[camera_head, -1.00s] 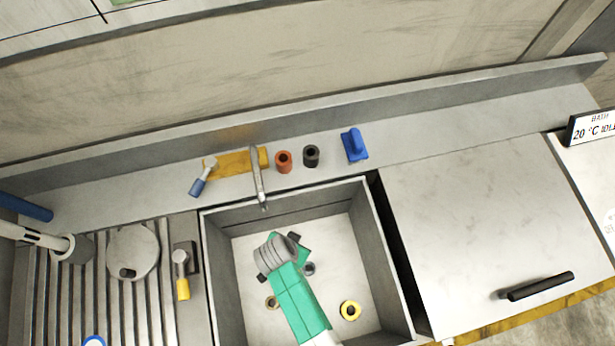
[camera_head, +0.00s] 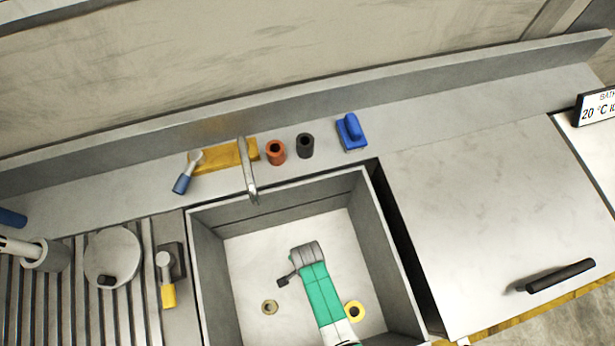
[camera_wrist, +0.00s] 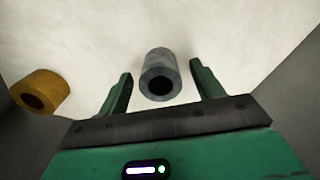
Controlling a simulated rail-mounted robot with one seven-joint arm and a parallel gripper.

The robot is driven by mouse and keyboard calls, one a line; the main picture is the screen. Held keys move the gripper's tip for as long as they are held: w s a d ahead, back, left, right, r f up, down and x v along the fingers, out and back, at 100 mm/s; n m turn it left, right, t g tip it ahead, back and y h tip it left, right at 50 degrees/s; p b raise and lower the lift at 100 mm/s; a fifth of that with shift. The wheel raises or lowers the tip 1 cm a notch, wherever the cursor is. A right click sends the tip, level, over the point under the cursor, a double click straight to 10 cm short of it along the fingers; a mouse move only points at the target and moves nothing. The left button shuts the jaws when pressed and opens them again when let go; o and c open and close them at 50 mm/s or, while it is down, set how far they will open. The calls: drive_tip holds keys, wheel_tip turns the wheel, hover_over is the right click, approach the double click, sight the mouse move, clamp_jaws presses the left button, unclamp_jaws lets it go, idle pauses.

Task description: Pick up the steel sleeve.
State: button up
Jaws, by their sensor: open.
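The steel sleeve (camera_wrist: 159,66) is a short grey hollow cylinder on the pale sink floor. In the wrist view its dark round opening faces the camera. My gripper (camera_wrist: 161,72) is open, with one green finger on each side of the sleeve and a visible gap at both sides. In this view it looks empty and not touching the sleeve. In the head view my green arm reaches down into the sink (camera_head: 214,275), and it hides the sleeve and the fingertips.
A yellow-brown hollow cylinder (camera_wrist: 40,91) shows at left in the wrist view. Sink walls surround the arm. The tap (camera_head: 247,170) overhangs the back edge.

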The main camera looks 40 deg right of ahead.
drive_tip(key=shift+f, duration=0.2)
drive_tip(key=c, duration=1.3)
wheel_tip(320, 180, up, 10)
drive_tip(key=p, duration=0.3)
drive_tip(key=shift+p, duration=0.4)
